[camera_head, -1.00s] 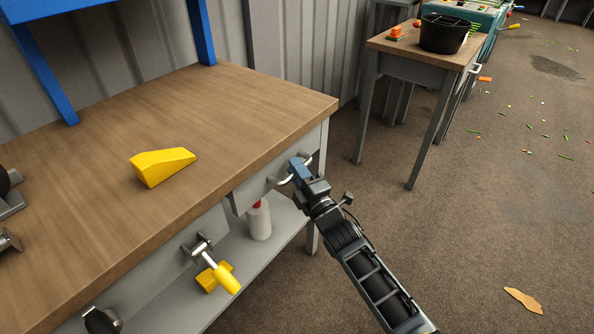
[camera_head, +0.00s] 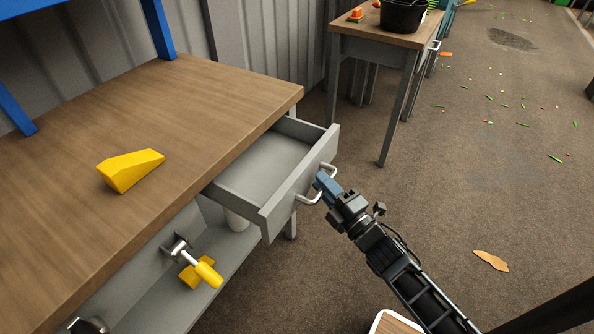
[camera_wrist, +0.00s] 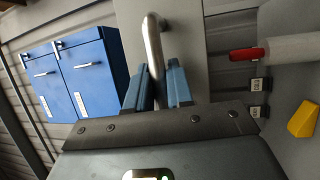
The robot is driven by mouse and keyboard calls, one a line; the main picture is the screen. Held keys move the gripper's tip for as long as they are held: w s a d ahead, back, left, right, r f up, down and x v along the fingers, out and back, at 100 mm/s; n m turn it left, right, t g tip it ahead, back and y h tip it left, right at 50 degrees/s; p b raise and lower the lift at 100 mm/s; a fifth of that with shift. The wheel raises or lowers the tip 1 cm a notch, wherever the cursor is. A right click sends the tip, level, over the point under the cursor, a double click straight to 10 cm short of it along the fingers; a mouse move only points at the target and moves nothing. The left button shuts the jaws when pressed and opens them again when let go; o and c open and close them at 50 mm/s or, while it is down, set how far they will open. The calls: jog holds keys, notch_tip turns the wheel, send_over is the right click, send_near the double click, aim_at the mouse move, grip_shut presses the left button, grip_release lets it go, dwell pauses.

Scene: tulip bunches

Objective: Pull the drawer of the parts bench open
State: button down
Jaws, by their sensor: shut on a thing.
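The grey drawer (camera_head: 264,170) of the wood-topped parts bench (camera_head: 180,120) stands well out from under the bench top, and its inside looks empty. Its front carries a curved metal handle (camera_head: 308,200). My gripper (camera_head: 322,184) is shut on this handle in the head view. In the wrist view the handle (camera_wrist: 153,45) runs down between the two blue fingers (camera_wrist: 157,88) of my gripper. The part of the handle deep between the fingers is hidden.
A yellow wedge (camera_head: 131,170) lies on the bench top. A smaller table (camera_head: 385,38) with a black bucket (camera_head: 403,15) stands behind right. The floor to the right is mostly clear, with small scraps.

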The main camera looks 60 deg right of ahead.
jog(key=shift+s+d, duration=0.1)
jog(key=shift+s, duration=2.7)
jog(key=c, duration=1.1)
grip_release()
jog(key=v, duration=0.8)
jog(key=shift+b, duration=0.4)
jog(key=shift+w, duration=0.1)
jog(key=s+a+r+m+g+y+p, duration=0.2)
jog(key=a+r+m, duration=0.4)
jog(key=a+r, duration=0.4)
jog(key=s+a+r+m+g+y+p, duration=0.1)
jog(key=s+a+r+m+y+p, duration=0.4)
jog(key=a+r, duration=0.5)
jog(key=shift+s+a+r+m+g, duration=0.4)
jog(key=shift+s+r+m, duration=0.15)
jog(key=shift+s+m, duration=0.35)
